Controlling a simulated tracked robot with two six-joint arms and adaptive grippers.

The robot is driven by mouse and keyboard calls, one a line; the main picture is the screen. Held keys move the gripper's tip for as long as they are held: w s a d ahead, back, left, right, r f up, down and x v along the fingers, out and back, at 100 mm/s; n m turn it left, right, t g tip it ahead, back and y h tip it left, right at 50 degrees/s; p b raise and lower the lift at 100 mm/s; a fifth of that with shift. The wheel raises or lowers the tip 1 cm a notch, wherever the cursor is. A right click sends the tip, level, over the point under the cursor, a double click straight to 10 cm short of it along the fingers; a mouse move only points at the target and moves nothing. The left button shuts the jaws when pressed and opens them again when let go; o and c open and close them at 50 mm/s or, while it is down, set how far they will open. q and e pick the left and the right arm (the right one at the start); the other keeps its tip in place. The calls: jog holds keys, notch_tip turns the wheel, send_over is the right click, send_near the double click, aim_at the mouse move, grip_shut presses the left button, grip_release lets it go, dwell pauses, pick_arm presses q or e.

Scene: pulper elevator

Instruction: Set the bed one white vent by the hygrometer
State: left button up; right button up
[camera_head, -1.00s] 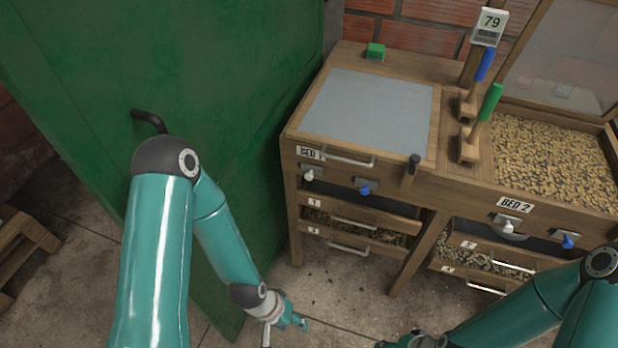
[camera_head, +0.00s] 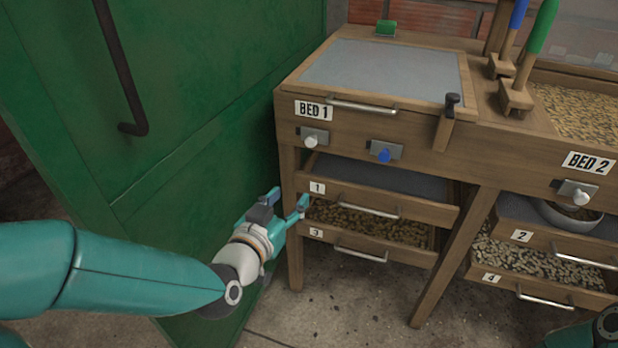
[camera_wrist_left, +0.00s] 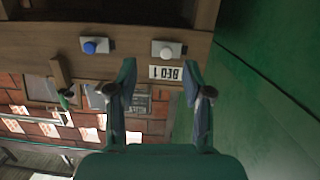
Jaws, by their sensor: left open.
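The bed one white vent knob (camera_head: 311,141) sits on a grey plate on the front of the wooden cabinet, just below the BED 1 label (camera_head: 313,110). My left gripper (camera_head: 289,197) is open and empty, below and slightly left of the knob and apart from it. In the left wrist view, which is upside down, the white knob (camera_wrist_left: 166,53) shows beyond and between the two open fingers (camera_wrist_left: 159,72). The hygrometer is outside the current head view. My right gripper is not in view.
A blue knob (camera_head: 384,155) sits right of the white one. Drawers with metal handles (camera_head: 371,208) are below. The green metal door or wall (camera_head: 200,120) stands close on the left. BED 2 has its own white knob (camera_head: 579,197). Green (camera_head: 540,40) and blue-handled tools stand on top.

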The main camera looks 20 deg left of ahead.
pick_arm(q)
notch_tip(320, 180, up, 2)
jog(key=s+a+t+b, duration=0.1)
jog(key=t+b, duration=0.1)
jog(key=p, duration=0.3)
send_near(310, 143)
jog(key=shift+y, duration=0.3)
jog(key=w, duration=0.9)
jog(key=shift+w+d, duration=0.35)
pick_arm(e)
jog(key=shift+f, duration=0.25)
pick_arm(q)
grip_shut()
